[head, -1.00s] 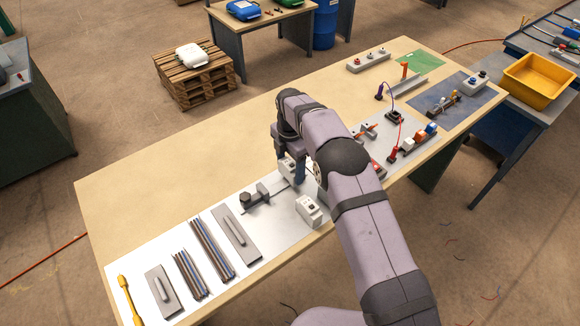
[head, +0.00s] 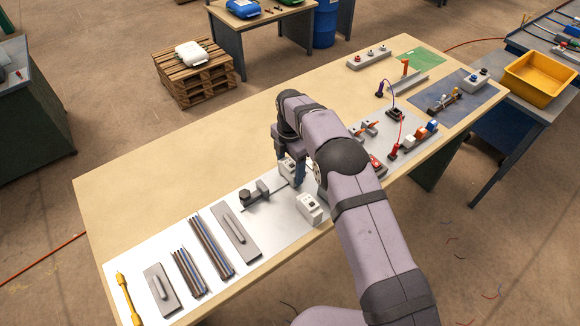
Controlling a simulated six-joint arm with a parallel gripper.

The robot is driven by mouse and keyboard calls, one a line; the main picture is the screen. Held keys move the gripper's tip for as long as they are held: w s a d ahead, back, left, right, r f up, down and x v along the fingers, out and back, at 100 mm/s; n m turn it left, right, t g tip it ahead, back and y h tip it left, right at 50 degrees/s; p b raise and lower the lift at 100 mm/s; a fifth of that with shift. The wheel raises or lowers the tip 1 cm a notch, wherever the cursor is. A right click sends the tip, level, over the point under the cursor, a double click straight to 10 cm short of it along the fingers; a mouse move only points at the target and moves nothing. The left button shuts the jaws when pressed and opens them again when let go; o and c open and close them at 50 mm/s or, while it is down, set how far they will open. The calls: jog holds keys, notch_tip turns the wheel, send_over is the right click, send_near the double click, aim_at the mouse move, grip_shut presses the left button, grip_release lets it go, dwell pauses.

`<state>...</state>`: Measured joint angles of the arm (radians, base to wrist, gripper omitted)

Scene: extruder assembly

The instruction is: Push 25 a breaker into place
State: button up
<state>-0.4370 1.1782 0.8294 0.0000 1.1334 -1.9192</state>
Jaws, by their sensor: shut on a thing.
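A white breaker (head: 288,167) is at the far edge of the light work mat, at the end of a thin metal rail (head: 281,191). My gripper (head: 291,170) is at this breaker and shut on it, partly hidden behind my arm. Whether the breaker is seated on the rail cannot be seen. A second white breaker (head: 309,208) stands apart, nearer the front edge of the table. The ratings on both breakers are too small to read. A dark clamp-like block (head: 256,194) sits at the rail's left end.
Grey plates (head: 236,232), bundles of dark rods (head: 211,248) and a yellow tool (head: 128,298) lie on the mat's left part. Right of my arm are a red-and-black test lead (head: 393,150) and several small coloured parts. The table's back left is bare.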

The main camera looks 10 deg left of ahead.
jog(key=shift+f, duration=0.25)
jog(key=o, duration=1.2)
notch_tip(320, 180, up, 7)
jog(key=b, duration=0.2)
jog(key=shift+b, duration=0.4)
jog(key=shift+r, duration=0.25)
